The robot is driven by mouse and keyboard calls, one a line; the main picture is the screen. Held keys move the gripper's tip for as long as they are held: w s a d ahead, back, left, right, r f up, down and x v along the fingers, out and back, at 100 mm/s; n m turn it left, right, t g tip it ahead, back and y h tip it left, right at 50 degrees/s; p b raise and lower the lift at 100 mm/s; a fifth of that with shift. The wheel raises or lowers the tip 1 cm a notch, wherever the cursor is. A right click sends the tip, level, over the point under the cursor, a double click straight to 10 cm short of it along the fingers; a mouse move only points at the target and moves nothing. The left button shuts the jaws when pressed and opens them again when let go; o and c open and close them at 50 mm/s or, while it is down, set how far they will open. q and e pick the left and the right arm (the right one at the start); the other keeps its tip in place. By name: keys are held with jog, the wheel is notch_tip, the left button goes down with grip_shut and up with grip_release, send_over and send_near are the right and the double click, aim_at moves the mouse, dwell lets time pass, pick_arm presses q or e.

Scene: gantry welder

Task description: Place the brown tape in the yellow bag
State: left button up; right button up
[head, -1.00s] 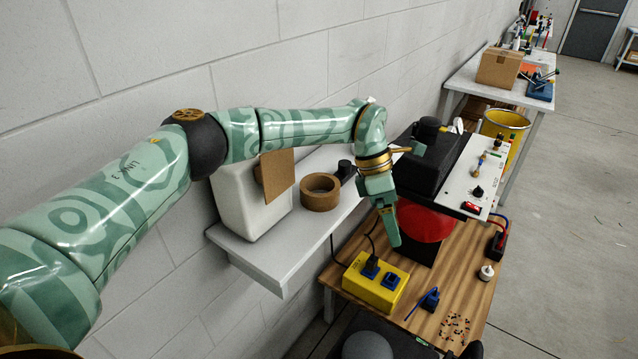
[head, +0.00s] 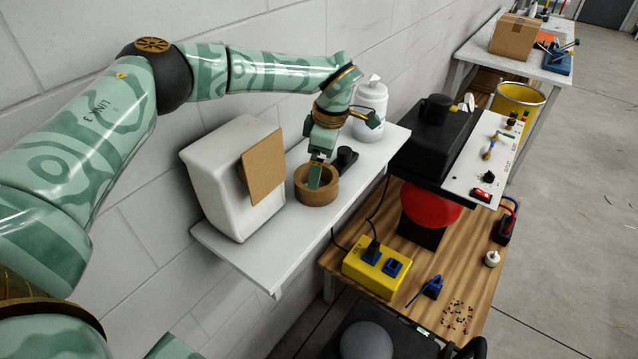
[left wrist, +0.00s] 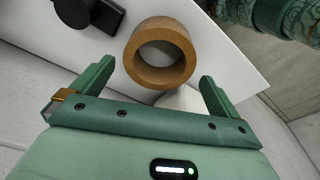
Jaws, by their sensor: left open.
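The brown tape (head: 316,193) is a thick ring lying flat on the white wall shelf (head: 270,270), just right of a white box-like container. My left gripper (head: 318,172) is over the tape, its fingers pointing down and overlapping the ring in the head view. In the left wrist view, the tape (left wrist: 160,53) shows between and ahead of the spread fingers of the left gripper (left wrist: 157,92), which holds nothing. I cannot tell whether a finger touches it. I see no clear yellow bag; a yellow round container (head: 512,103) stands farther back. My right gripper is not in view.
The white container (head: 225,170) has a brown flat panel (head: 263,165) on its side. A black object (head: 345,158) and a white bottle (head: 371,100) stand behind the tape. A wooden table (head: 450,270) with a yellow socket box (head: 375,268) is lower right.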

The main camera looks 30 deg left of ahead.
pick_arm(q)
jog(key=f, duration=0.3)
jog(key=a+f, duration=0.1)
jog(key=shift+s+f, duration=0.15)
jog(key=shift+f, duration=0.45)
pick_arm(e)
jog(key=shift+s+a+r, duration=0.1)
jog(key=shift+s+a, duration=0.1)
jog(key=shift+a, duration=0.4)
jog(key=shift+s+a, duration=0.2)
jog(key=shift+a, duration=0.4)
pick_arm(q)
jog(key=c, duration=0.7)
jog(key=shift+c, duration=0.7)
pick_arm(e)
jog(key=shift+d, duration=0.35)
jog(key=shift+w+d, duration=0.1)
